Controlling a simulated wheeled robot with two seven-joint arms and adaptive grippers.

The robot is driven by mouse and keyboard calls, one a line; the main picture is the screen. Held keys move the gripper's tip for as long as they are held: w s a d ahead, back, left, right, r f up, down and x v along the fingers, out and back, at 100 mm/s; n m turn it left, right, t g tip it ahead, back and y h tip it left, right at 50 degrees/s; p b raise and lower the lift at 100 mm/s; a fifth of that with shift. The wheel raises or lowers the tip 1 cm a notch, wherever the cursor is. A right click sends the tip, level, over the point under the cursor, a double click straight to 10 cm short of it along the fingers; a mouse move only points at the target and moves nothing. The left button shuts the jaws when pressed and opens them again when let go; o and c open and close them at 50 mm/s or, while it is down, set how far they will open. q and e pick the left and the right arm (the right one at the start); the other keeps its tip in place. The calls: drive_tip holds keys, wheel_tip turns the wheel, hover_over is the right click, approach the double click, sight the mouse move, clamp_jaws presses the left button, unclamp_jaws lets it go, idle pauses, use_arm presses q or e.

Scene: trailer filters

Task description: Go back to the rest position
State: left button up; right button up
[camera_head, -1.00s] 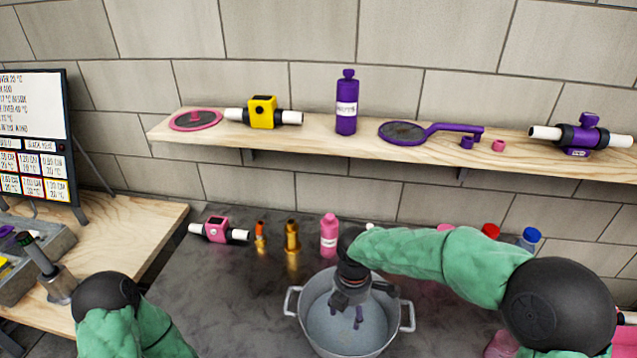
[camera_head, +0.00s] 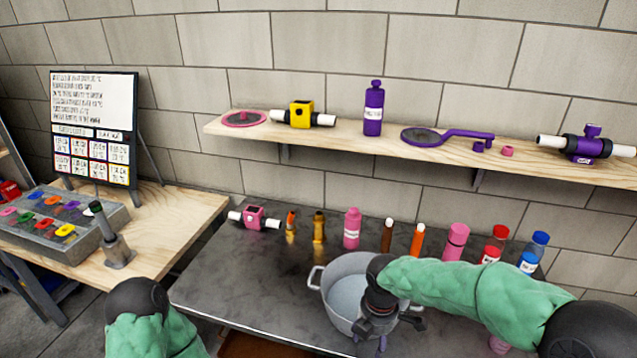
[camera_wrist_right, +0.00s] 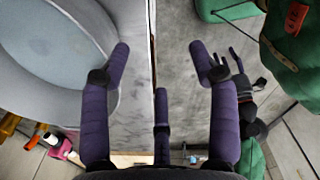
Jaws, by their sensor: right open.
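My right gripper (camera_head: 380,342) is at the near right side of the grey two-handled pot (camera_head: 345,283). In the right wrist view its purple fingers (camera_wrist_right: 160,52) are spread apart with nothing between them. The pot (camera_wrist_right: 105,95) lies to the left of the fingers there, and the fingers point past it over the counter edge. Of my left arm, the head view shows only a black joint and green sleeve at the bottom left. A dark hand (camera_wrist_right: 242,95) at the right of the wrist view seems to be my left gripper; its finger state is unclear.
Several bottles and fittings, including a pink bottle (camera_head: 352,228), stand along the back of the dark counter (camera_head: 250,290). A wooden shelf (camera_head: 340,139) holds filter parts above. A wooden table (camera_head: 185,212) with a grey tray (camera_head: 85,250) and sign (camera_head: 95,130) is left.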

drive_tip(key=s+a+f+m+y, duration=0.1)
drive_tip(key=s+f+m, duration=0.4)
drive_tip(key=f+m, duration=0.2)
drive_tip(key=s+a+f+m+y, duration=0.1)
drive_tip(key=s+f+m, duration=0.4)
drive_tip(key=f+m, duration=0.3)
drive_tip(key=s+a+f+m+y, duration=0.1)
drive_tip(key=s+f+m, duration=0.4)
drive_tip(key=f, duration=0.8)
drive_tip(key=m, duration=0.3)
drive_tip(key=shift+y, duration=0.4)
